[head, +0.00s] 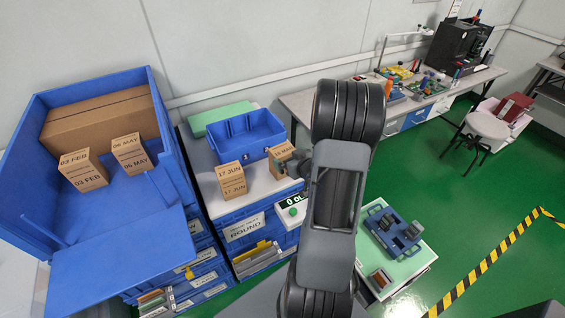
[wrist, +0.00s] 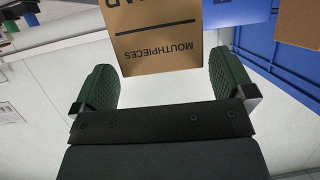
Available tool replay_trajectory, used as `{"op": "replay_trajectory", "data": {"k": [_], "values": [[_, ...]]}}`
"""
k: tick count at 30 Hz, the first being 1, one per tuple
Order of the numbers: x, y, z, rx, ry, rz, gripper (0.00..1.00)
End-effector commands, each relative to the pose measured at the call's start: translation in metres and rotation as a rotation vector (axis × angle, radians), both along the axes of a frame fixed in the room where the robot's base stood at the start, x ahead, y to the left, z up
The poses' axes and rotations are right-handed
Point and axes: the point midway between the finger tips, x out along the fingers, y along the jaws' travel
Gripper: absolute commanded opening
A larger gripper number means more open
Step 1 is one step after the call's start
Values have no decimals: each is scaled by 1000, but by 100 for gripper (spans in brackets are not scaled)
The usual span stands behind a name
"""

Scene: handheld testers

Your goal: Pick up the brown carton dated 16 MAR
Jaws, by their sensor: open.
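A brown carton (head: 280,156) stands on the white bench top by the blue tray, partly hidden by my arm; its label is small in the head view. My gripper (wrist: 163,82) is open, with green pads either side of the carton's near edge. Gaps show between each pad and the carton. How far the carton reaches between the pads is unclear. In the head view the gripper (head: 298,166) is mostly hidden by my arm.
A carton marked 17 JUN (head: 231,181) stands left of it. The blue tray (head: 247,155) is behind. Cartons marked 03 FEB (head: 83,170) and 06 MAY (head: 130,153) sit in the large blue bin (head: 120,255). A small device with a display (head: 291,208) is in front.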

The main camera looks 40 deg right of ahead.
Motion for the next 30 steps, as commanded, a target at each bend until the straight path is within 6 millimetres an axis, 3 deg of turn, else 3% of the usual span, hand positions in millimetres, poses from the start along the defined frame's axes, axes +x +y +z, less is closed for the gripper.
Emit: {"op": "replay_trajectory", "data": {"k": [5,15,25,30], "values": [[8,0,-3,0,1,1,100],[46,-3,-20,0,2,1,100],[51,-4,-22,0,1,-1,100],[51,-4,-22,0,1,-1,85]]}}
